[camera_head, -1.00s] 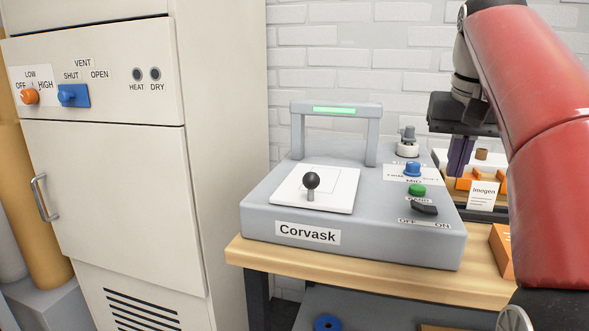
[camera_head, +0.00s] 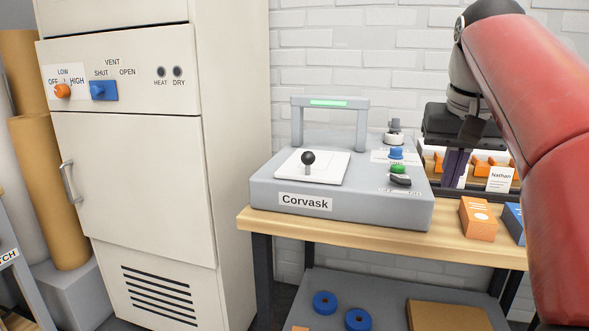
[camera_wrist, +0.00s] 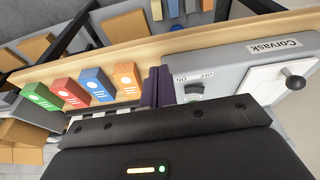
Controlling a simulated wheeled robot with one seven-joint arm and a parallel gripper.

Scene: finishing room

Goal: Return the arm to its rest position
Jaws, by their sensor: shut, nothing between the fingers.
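My red arm reaches down the right side of the head view, with my gripper (camera_head: 457,165) pointing down beside the right end of the grey Corvask machine (camera_head: 340,212). Its purple fingers are together with nothing between them. In the wrist view the gripper (camera_wrist: 157,88) shows its closed purple fingers near the machine's OFF/ON switch (camera_wrist: 194,90), over the wooden bench. The gripper looks apart from the machine, though its exact height is hard to tell.
A tall cream cabinet (camera_head: 150,180) stands at left. An orange box (camera_head: 478,219) and a blue box (camera_head: 514,222) sit on the wooden bench (camera_head: 350,229) near my arm. A name card (camera_head: 501,179) stands behind. Blue rolls (camera_head: 325,303) lie on the lower shelf.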

